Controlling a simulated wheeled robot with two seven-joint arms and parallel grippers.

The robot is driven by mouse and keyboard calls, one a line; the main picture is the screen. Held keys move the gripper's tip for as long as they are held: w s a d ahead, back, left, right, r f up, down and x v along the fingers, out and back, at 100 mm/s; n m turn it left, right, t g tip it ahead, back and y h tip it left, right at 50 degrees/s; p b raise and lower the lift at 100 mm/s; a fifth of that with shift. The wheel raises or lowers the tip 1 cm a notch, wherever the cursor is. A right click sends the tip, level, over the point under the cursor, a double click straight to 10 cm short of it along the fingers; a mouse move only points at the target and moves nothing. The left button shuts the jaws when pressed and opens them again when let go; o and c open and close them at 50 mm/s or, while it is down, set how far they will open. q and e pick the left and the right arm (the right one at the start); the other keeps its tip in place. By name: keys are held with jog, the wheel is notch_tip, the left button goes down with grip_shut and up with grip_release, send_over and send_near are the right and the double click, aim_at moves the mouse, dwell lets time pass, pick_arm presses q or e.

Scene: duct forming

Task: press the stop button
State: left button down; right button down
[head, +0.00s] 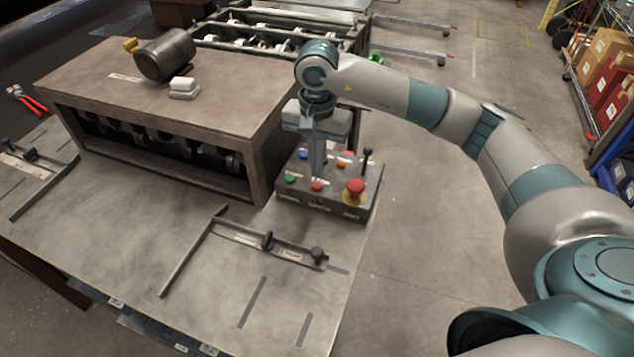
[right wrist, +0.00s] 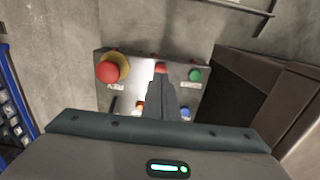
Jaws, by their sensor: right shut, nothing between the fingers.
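The control box (head: 330,205) sits at the right edge of the metal table. On its front row are a green button (head: 290,180), a small red button (head: 317,187) in the middle, and a large red mushroom button (head: 355,187) on a yellow base. The labels are too small to read surely. My right gripper (head: 318,174) is shut and empty, pointing down over the box, its tips close behind the small red button. In the right wrist view, the tips (right wrist: 160,82) lie just below the small red button (right wrist: 160,68); contact cannot be told. My left gripper is out of view.
A blue button (head: 304,155), an orange button (head: 341,164) and a black lever (head: 367,158) stand on the box's back row. The machine housing (head: 200,100) rises close on the left. Open floor (head: 430,230) lies to the right.

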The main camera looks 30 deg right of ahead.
aim_at(317, 185)
notch_tip(317, 185, up, 3)
jog(key=shift+r+p, duration=0.1)
jog(key=shift+p, duration=0.2)
dwell(1.0)
